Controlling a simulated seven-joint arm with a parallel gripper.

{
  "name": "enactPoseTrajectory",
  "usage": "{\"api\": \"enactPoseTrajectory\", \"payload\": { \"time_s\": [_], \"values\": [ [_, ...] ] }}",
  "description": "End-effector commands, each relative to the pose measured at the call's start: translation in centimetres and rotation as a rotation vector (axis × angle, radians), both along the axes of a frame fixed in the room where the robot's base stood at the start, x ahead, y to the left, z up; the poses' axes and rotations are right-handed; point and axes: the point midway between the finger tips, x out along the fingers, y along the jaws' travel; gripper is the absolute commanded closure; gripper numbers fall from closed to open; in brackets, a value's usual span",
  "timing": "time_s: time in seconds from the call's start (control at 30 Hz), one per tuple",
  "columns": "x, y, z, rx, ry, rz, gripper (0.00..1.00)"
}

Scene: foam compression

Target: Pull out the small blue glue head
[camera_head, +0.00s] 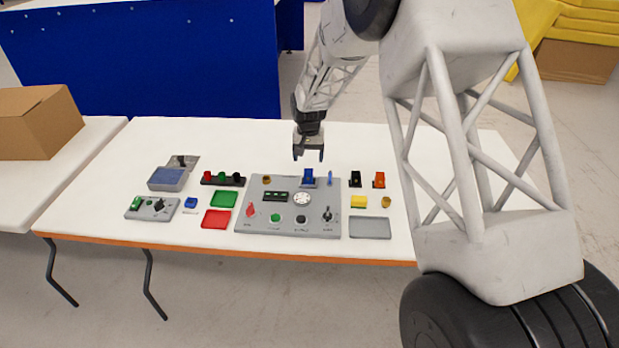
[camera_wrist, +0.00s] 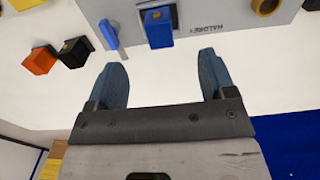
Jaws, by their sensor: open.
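A small slim blue piece (camera_head: 330,178), which looks like the glue head, is at the upper right edge of the grey control panel (camera_head: 255,200). In the wrist view the slim piece (camera_wrist: 108,34) has a rounded wide end and a thin tail. A larger blue block (camera_head: 309,177) sits to its left in a dark-framed socket on the panel; this block (camera_wrist: 158,30) also shows in the wrist view. My gripper (camera_head: 308,156) is open and empty above the table, just behind the panel. In the wrist view its fingers (camera_wrist: 161,70) are apart, with only white table between them.
Black (camera_head: 355,179) and orange (camera_head: 379,180) blocks stand right of the panel. The table (camera_head: 240,140) is clear behind the panel.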

Motion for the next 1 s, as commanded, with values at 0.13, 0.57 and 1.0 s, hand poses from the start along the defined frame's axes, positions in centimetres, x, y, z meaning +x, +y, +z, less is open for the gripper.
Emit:
{"api": "enactPoseTrajectory", "payload": {
  "time_s": [0.13,0.57,1.0],
  "values": [
    [0.0,0.0,-0.7,0.0,0.002,0.0,0.23],
    [0.0,0.0,-4.6,0.0,0.001,0.0,0.23],
    [0.0,0.0,-8.2,0.0,0.001,0.0,0.23]
  ]
}}
